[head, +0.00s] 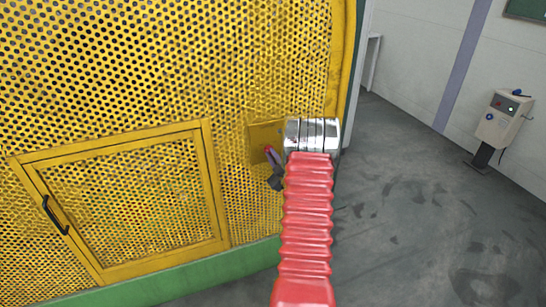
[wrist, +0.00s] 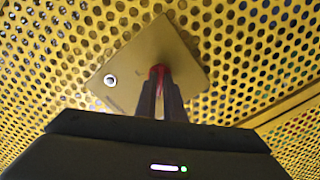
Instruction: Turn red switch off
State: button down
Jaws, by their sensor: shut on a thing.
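The red switch (wrist: 158,72) sits on a yellow square plate (wrist: 185,45) fixed to the perforated yellow guard. Only a small red part of it shows between the fingers in the wrist view. In the head view the red switch (head: 268,150) is at the left of my wrist, on the plate (head: 256,136). My gripper (wrist: 159,85) is shut on the switch, its dark fingers pointing at the plate. In the head view my gripper (head: 271,161) is small and partly hidden by my arm. The switch's exact angle is hard to tell.
A framed mesh door (head: 130,205) with a black handle (head: 55,215) is at the left of the guard. A round silver item (wrist: 110,80) sits on the plate's corner. A control box on a post (head: 502,118) stands at the far right. The grey floor between is clear.

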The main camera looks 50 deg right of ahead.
jog(key=shift+s+f, duration=0.2)
jog(key=shift+f, duration=0.15)
jog(key=c, duration=2.3)
grip_release()
jog(key=o, duration=0.4)
jog(key=shift+w+r, duration=0.1)
jog(key=shift+r, duration=0.15)
jog(key=shift+o, duration=0.2)
jog(key=v, duration=1.3)
jog(key=shift+s+a, duration=0.15)
jog(key=shift+s, duration=0.15)
jog(key=shift+f, duration=0.1)
